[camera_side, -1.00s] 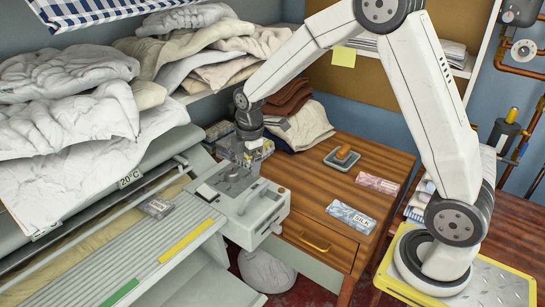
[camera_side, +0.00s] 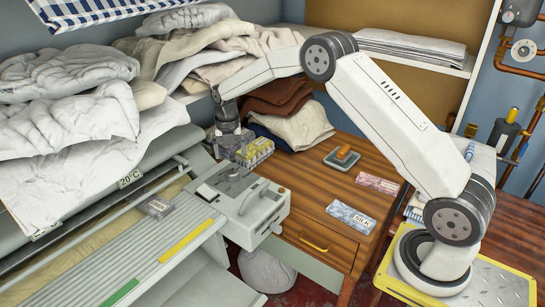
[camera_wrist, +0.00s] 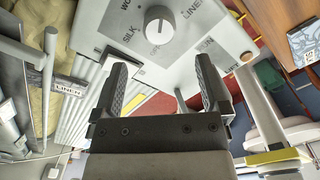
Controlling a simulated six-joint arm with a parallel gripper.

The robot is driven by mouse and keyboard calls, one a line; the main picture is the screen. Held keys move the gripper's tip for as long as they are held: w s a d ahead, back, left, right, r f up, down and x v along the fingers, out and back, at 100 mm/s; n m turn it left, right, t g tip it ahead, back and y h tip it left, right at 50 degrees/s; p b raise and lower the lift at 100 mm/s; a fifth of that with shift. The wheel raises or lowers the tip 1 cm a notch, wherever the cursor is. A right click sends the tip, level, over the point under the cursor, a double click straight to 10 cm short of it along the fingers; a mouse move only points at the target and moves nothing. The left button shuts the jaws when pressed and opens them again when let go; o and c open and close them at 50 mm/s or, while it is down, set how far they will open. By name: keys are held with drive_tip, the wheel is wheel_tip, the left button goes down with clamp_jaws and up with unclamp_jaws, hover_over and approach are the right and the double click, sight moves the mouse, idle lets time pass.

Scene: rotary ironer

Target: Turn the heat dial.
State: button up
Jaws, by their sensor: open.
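The heat dial (camera_wrist: 160,26) is a round pale grey knob with a raised grip on the ironer's control panel (camera_wrist: 205,28), at the top of the wrist view. Printed words around it include SILK and LINEN, with another only partly readable. My gripper (camera_wrist: 161,64) is open and empty; its two dark fingers point toward the panel, with the dial showing beyond the gap between them. The fingers look apart from the knob. In the side view my gripper (camera_side: 232,156) hangs just over the ironer's end housing (camera_side: 256,205), and the dial is hard to make out there.
A LINEN box (camera_side: 156,207) lies on the ironer. A SILK box (camera_side: 351,218), a pink box (camera_side: 377,184) and a small tray (camera_side: 342,158) are on the wooden cabinet. A yellow box (camera_side: 257,151) is close behind my gripper. Heaped laundry (camera_side: 80,110) fills the left.

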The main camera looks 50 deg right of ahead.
sight(232, 171)
drive_tip(key=shift+f, duration=0.1)
drive_tip(key=shift+f, duration=3.8)
drive_tip(key=shift+c, duration=0.2)
drive_tip(key=c, duration=1.2)
drive_tip(key=shift+c, duration=0.2)
